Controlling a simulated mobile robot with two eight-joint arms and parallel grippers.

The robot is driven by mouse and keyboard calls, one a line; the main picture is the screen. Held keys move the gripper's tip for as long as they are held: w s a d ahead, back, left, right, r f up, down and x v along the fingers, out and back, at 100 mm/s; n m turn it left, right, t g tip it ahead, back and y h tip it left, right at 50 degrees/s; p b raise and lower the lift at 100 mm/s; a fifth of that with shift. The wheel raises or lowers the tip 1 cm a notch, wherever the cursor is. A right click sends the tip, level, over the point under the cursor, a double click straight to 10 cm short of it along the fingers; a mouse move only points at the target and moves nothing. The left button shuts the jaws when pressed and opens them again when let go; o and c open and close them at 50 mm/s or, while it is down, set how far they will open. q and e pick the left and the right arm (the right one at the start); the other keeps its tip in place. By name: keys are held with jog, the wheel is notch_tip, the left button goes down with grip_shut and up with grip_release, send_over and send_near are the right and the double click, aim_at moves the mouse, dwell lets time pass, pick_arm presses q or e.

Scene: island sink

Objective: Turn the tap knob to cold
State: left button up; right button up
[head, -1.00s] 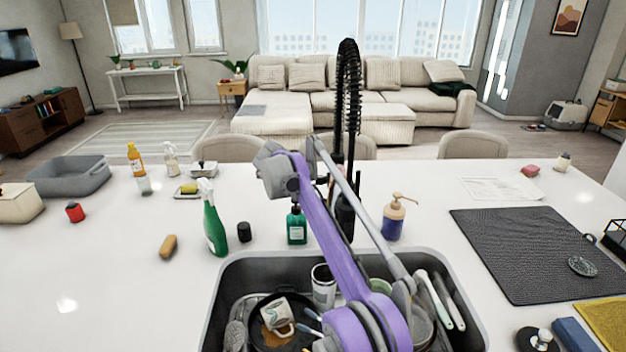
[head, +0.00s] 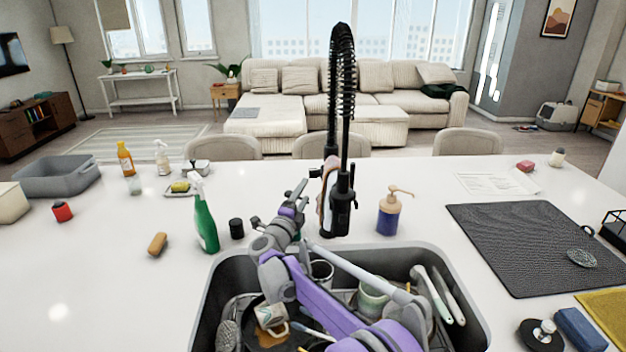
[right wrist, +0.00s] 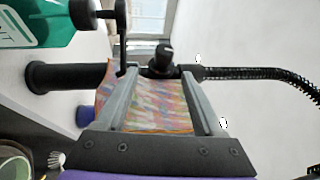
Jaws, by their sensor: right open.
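The black tap (head: 338,212) with a tall spring hose stands behind the sink. A patterned cloth (head: 325,196) hangs on it. My right gripper (head: 302,192) is just left of the tap, low above the counter behind the sink. In the right wrist view, my right gripper (right wrist: 158,76) is open, its two grey fingers apart. The cloth (right wrist: 158,105) shows between the fingers, and a short black knob (right wrist: 162,57) on the tap body (right wrist: 75,75) lies just beyond the tips. I cannot tell whether they touch. My left gripper is out of view.
A green spray bottle (head: 205,222) and a small black jar (head: 236,228) stand left of my gripper. A soap dispenser (head: 389,212) stands right of the tap. The grey sink (head: 215,290) holds dishes and a pan. A green bottle (right wrist: 35,22) is close in the right wrist view.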

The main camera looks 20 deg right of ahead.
aim_at(311, 176)
jog(key=shift+t, duration=0.5)
jog(key=p+x, duration=0.2)
jog(key=x, duration=0.6)
jog(key=shift+w+r, duration=0.1)
jog(key=shift+w, duration=0.15)
jog(key=shift+w+d+r, duration=0.1)
jog(key=shift+w+d, duration=0.3)
jog(key=shift+w, duration=0.15)
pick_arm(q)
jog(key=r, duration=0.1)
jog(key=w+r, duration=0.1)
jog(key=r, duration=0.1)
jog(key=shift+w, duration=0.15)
pick_arm(e)
jog(key=shift+c, duration=0.2)
grip_shut()
